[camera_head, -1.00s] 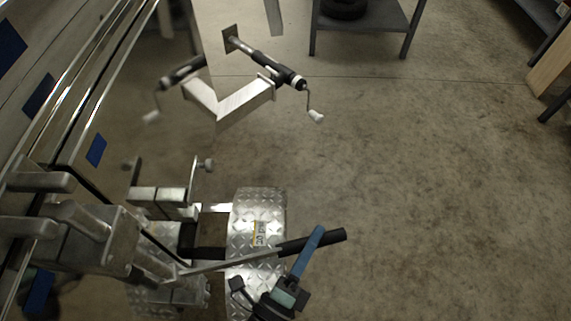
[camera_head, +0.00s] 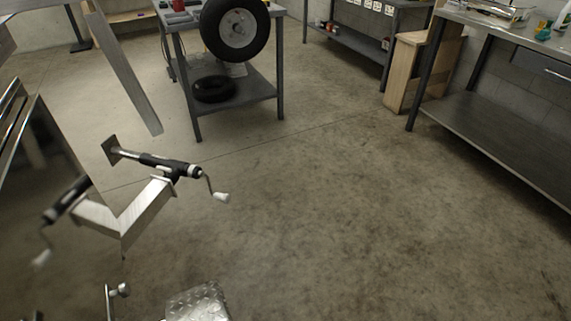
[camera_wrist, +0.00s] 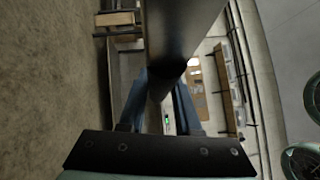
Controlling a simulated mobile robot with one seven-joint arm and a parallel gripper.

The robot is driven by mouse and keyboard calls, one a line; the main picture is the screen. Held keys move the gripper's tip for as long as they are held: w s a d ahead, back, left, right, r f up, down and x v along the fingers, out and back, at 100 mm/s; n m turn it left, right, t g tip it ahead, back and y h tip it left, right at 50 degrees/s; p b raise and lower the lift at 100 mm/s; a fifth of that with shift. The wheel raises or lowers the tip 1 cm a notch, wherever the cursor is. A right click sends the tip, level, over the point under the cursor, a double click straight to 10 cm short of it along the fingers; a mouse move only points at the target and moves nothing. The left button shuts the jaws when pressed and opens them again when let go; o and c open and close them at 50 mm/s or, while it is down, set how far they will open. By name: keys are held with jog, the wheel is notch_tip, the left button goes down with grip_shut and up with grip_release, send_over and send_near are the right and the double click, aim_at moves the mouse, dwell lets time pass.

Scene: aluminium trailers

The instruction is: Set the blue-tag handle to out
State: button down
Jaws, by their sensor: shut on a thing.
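In the wrist view, a thick dark bar (camera_wrist: 178,35), which looks like the handle's black grip, runs down between the blue fingers of my gripper (camera_wrist: 165,110). My gripper is shut on it. The far end of the bar and its pivot are hidden or out of frame. No blue tag shows clearly now. The head view now shows neither my gripper nor the handle. Only a corner of the bright tread-plate fender (camera_head: 198,302) shows at its bottom edge.
A workbench (camera_head: 500,110) is at right. The middle floor is clear.

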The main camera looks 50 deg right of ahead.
jog(key=c, duration=0.9)
grip_release()
jog(key=b+v, duration=0.1)
jog(key=v, duration=1.1)
jog(key=shift+b, duration=0.4)
